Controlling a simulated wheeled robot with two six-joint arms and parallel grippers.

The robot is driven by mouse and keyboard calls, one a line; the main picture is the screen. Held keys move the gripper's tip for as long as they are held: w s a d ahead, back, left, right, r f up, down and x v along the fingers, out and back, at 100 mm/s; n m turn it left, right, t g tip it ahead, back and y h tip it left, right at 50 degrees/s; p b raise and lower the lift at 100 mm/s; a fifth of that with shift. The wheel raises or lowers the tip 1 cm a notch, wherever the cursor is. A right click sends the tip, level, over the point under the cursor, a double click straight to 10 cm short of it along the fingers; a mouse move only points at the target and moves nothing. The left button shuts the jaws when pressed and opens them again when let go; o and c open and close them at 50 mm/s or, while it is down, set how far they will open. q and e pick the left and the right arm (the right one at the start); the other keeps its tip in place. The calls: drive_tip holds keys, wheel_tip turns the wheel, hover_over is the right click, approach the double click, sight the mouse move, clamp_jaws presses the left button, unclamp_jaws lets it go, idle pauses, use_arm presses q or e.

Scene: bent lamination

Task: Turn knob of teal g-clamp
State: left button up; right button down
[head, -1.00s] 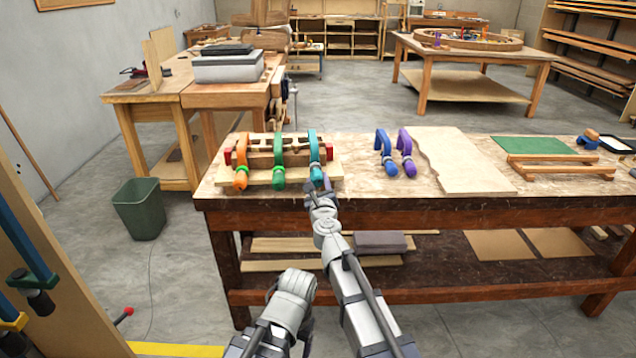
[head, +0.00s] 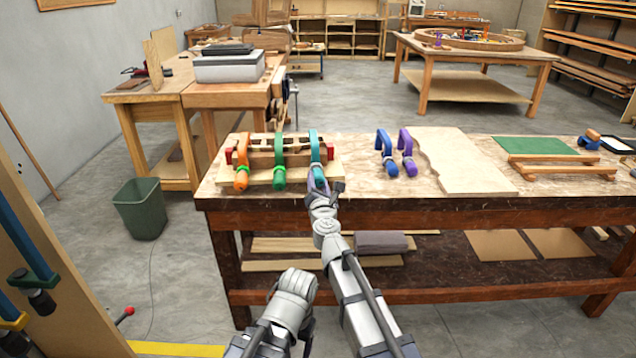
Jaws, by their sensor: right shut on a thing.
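The teal g-clamp (head: 314,142) is the rightmost of three clamps on the wooden lamination form (head: 262,157) at the left of the workbench. Its frame arches over the form and its knob end points toward me. My right gripper (head: 319,183) is at the front of this clamp, shut on its knob, which the fingers mostly hide. The gripper looks rolled, with a dark part sticking out to its right. My left arm shows at the bottom, folded, and I cannot make out its gripper fingers.
An orange clamp (head: 241,160) and a green clamp (head: 279,160) sit on the same form to the left. A blue clamp (head: 386,153) and a purple clamp (head: 407,152) stand apart to the right. The workbench front edge (head: 450,200) runs below my right gripper.

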drive_tip(key=m, duration=0.4)
drive_tip(key=shift+m, duration=2.6)
drive_tip(key=shift+c, duration=1.9)
unclamp_jaws()
drive_tip(key=s, duration=0.7)
drive_tip(key=shift+s+d, duration=0.3)
drive_tip(key=shift+s, duration=0.1)
